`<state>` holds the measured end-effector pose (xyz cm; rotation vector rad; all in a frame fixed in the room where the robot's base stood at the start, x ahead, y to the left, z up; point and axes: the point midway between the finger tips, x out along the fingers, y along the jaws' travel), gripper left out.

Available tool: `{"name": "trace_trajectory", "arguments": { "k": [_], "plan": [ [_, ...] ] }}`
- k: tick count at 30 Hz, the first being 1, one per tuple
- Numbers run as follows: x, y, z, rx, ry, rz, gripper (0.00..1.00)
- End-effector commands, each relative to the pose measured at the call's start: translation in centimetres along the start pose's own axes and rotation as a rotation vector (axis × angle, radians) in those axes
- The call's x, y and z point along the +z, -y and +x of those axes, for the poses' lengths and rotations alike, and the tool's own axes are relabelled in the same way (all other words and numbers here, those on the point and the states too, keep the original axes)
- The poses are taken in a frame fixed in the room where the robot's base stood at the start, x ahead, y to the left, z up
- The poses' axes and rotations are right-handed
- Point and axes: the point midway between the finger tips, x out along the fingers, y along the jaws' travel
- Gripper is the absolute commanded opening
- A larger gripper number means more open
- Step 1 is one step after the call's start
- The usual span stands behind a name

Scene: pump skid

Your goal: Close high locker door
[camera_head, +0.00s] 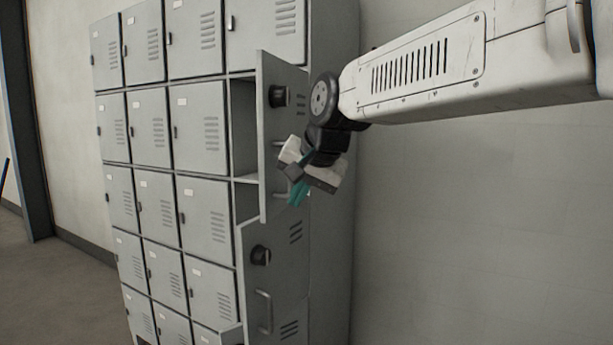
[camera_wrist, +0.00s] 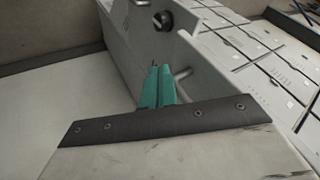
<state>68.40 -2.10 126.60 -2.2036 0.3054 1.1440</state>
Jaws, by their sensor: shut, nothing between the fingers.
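The high locker door (camera_head: 268,160) is grey and stands open, swung out from the right column of the locker bank, with its compartment showing to the left. It has a black knob (camera_head: 279,96) and a bar handle partly hidden by my gripper. My gripper (camera_head: 296,194) has teal fingers, shut and empty, in front of the door's outer face near the handle. In the wrist view the fingers (camera_wrist: 157,82) point towards the door, just left of the handle (camera_wrist: 184,75), with the knob (camera_wrist: 162,19) beyond. I cannot tell whether they touch the door.
A lower locker door (camera_head: 284,277) below also stands open, with its own black knob and bar handle (camera_head: 264,312). A plain wall (camera_head: 450,220) is at the right, and free floor (camera_head: 60,290) shows at the left.

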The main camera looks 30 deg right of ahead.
Motion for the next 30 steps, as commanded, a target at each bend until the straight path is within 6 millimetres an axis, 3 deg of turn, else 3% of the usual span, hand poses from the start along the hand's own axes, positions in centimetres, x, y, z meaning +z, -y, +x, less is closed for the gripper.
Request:
{"name": "trace_trajectory", "arguments": {
  "k": [1, 10, 30],
  "plan": [
    [0.1, 0.0, 1.1, 0.002, 0.003, 0.0, 0.0],
    [0.0, 3.2, 2.5, -0.001, 0.0, -0.002, 0.0],
    [-0.6, 3.8, 3.2, 0.007, -0.006, 0.012, 0.0]
  ]
}}
